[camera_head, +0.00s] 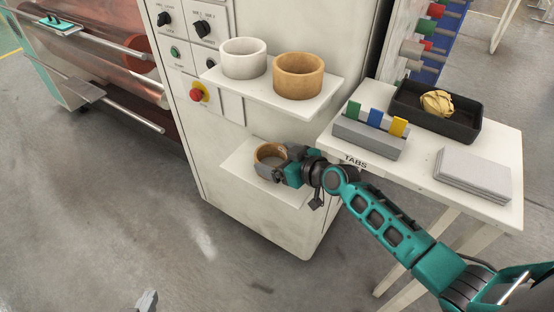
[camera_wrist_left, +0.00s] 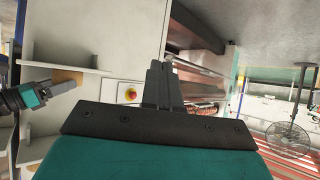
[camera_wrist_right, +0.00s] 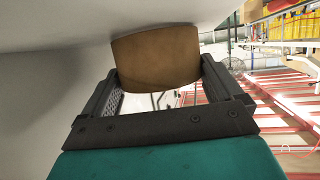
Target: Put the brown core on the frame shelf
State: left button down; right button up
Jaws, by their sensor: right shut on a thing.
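A brown core (camera_head: 265,161) is at the lower white shelf (camera_head: 236,164) on the machine's front. My right gripper (camera_head: 283,164) is shut on it from the right, and the core fills the space between the fingers in the right wrist view (camera_wrist_right: 157,60). I cannot tell whether the core rests on the shelf or hangs just above it. A tan-brown core (camera_head: 299,78) and a white core (camera_head: 243,60) stand on the upper shelf (camera_head: 270,101). My left gripper (camera_head: 147,300) shows at the bottom edge, away from the shelves; its fingers are together and empty in the left wrist view (camera_wrist_left: 163,85).
Right of the shelves stands a table (camera_head: 420,180) with a tab holder (camera_head: 368,137), a black tray (camera_head: 468,117) holding a crumpled yellow piece, and a grey stack (camera_head: 472,176). A red emergency button (camera_head: 197,94) is left of the shelves. Open floor lies in front.

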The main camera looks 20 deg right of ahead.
jog(key=shift+f, duration=0.1)
jog(key=o, duration=0.7)
jog(key=shift+s+d+r, duration=0.1)
jog(key=shift+s+r, duration=0.1)
jog(key=shift+r, duration=0.05)
jog(key=p+v, duration=0.1)
jog(key=v, duration=0.5)
jog(key=shift+s, duration=0.45)
pick_arm(q)
jog(key=shift+s+a+r, duration=0.1)
jog(key=shift+s+a, duration=0.1)
jog(key=shift+a, duration=0.2)
pick_arm(e)
jog(key=s+a+f+m+h, duration=0.1)
jog(key=s+f, duration=0.3)
jog(key=s, duration=0.4)
jog(key=s+a+f+m+g+h, duration=0.1)
jog(key=s+f, duration=0.3)
jog(key=s, duration=0.4)
jog(key=shift+s+a+m+h, duration=0.35)
jog(key=shift+a+m+h, duration=0.1)
jog(key=shift+h, duration=0.45)
pick_arm(q)
jog(key=shift+r, duration=0.1)
pick_arm(e)
jog(key=shift+r, duration=0.1)
